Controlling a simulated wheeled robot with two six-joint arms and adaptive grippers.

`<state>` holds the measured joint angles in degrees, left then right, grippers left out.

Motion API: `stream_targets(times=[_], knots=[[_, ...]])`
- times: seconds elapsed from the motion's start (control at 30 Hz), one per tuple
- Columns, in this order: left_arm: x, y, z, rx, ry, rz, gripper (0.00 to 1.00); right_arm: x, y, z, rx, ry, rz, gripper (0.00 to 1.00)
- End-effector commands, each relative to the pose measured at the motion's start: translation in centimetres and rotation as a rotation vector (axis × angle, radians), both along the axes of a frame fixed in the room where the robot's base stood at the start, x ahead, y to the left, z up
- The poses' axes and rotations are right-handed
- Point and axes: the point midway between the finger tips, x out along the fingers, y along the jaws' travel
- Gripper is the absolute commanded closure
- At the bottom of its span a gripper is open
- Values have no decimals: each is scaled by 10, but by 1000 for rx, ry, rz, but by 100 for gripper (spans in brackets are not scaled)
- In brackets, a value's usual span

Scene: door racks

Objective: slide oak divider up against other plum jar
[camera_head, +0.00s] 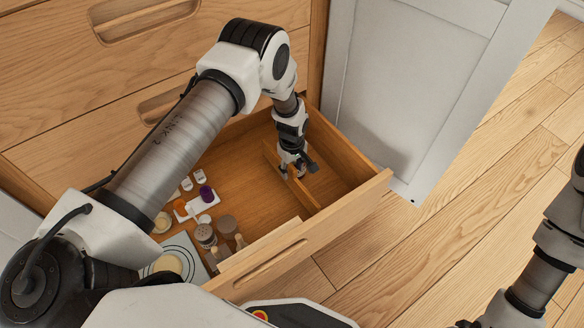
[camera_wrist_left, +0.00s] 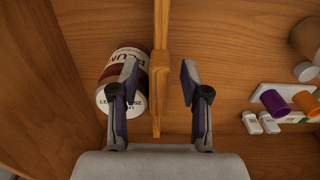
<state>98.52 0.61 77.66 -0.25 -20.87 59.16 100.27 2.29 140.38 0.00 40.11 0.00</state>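The oak divider (camera_wrist_left: 161,70) is a thin upright wooden board standing across the open drawer; in the head view its end (camera_head: 307,198) shows beside my left gripper. A jar with a dark red and white label (camera_wrist_left: 127,65), partly reading "PLUM", lies on its side left of the divider in the wrist view, close to it. My left gripper (camera_wrist_left: 157,88) is open and reaches down over the divider, one finger on each side. The left finger overlaps the jar in view. A gap shows between the right finger and the divider. My right gripper is below the head view's edge.
The drawer front (camera_head: 300,250) and a grey cabinet panel (camera_head: 400,90) bound the space. Bare drawer floor (camera_head: 250,190) lies left of the divider.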

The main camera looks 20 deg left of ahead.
Motion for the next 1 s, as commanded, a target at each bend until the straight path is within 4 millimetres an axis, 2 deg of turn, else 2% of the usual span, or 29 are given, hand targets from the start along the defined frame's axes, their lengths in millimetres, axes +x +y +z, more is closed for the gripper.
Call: stream_targets(times=[0.27,0.37,0.6,0.7,0.83,1.0], knots=[[1,0,7,0,-1,0,54,0,0,0,0,0,0,54],[1,0,24,-1,-3,0,54,0,0,0,0,0,0,54],[1,0,86,0,-2,1,54,0,0,0,0,0,0,54],[1,0,105,0,-2,1,54,0,0,0,0,0,0,54],[0,0,118,0,0,0,54,0,0,0,0,0,0,54],[0,0,120,-1,1,0,54,0,0,0,0,0,0,54]])
